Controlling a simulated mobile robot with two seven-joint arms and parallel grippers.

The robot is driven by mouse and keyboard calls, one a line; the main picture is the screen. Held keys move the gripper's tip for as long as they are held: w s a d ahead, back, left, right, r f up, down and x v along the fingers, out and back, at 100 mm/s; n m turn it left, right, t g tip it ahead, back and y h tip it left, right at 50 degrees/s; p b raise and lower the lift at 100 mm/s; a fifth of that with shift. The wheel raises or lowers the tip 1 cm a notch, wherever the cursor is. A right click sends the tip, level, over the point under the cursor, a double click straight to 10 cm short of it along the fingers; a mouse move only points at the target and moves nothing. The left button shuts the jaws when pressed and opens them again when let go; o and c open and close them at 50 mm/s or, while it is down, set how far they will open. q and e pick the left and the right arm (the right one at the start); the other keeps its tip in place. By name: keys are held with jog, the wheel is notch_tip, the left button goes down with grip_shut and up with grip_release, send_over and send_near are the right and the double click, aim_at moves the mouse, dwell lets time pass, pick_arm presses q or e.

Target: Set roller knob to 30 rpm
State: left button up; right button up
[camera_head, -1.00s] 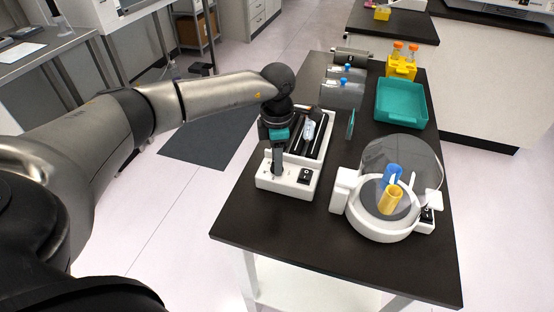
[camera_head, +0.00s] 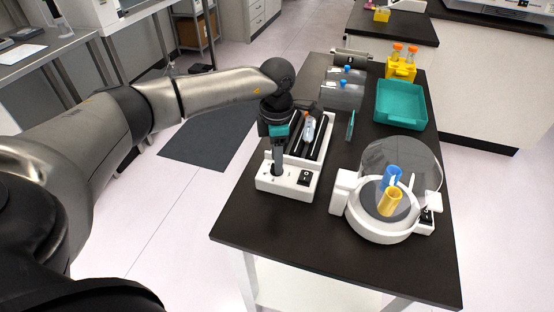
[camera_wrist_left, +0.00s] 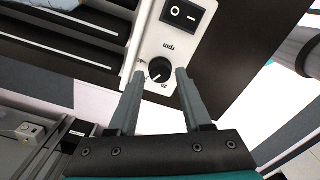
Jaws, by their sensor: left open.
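The white roller device (camera_head: 312,183) stands on the dark table with a capped tube (camera_head: 308,129) lying on its black rollers. The scale is too small to read the setting surely. My left gripper (camera_wrist_left: 161,72) is open, with one finger on each side of the knob; I cannot tell whether they touch it. In the head view my left gripper (camera_head: 277,168) points down at the panel and hides the knob.
A power switch (camera_wrist_left: 180,13) is beside the knob; it also shows in the head view (camera_head: 305,178). To the right stands a centrifuge (camera_head: 376,222) with a clear lid. Behind are a teal tray (camera_head: 401,117) and a yellow tube rack (camera_head: 400,69). The front of the table is clear.

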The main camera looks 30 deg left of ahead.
pick_arm(q)
notch_tip(320, 180, up, 14)
jog(key=p, duration=0.1)
jog(key=shift+p, duration=0.4)
